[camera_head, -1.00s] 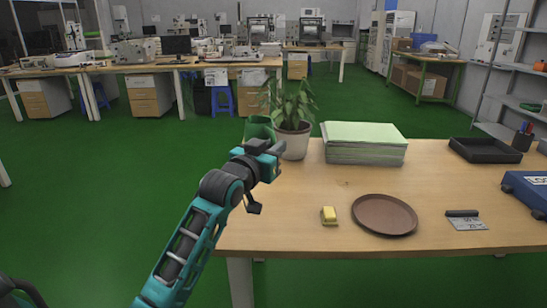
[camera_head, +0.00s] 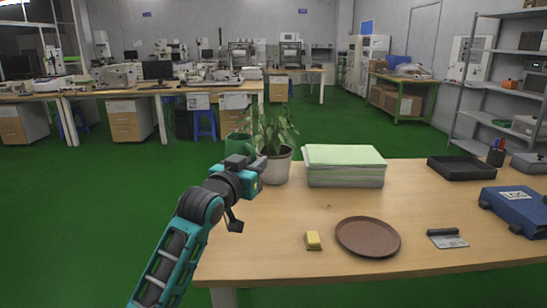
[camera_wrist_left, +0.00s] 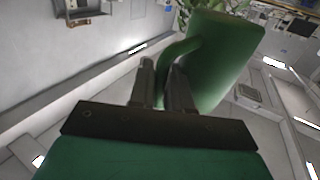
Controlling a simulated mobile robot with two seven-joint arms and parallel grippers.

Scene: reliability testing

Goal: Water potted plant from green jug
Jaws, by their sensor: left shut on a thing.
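The green jug (camera_head: 240,146) is held up at the left end of the table, beside the potted plant. It shows large in the left wrist view (camera_wrist_left: 222,58), its handle between the fingers. My left gripper (camera_wrist_left: 163,78) is shut on that handle. In the head view my left gripper (camera_head: 254,166) partly covers the jug's lower part. The plant (camera_head: 272,130) has green leaves and stands in a pale pot (camera_head: 278,168) on the table, just right of the jug. A few leaves show behind the jug in the wrist view. My right gripper is out of view.
On the wooden table (camera_head: 290,215) are a stack of green-topped paper (camera_head: 345,168), a brown round tray (camera_head: 368,237), a yellow block (camera_head: 313,240), a black tray (camera_head: 461,167) and a blue case (camera_head: 515,208). Green floor is open left of the table.

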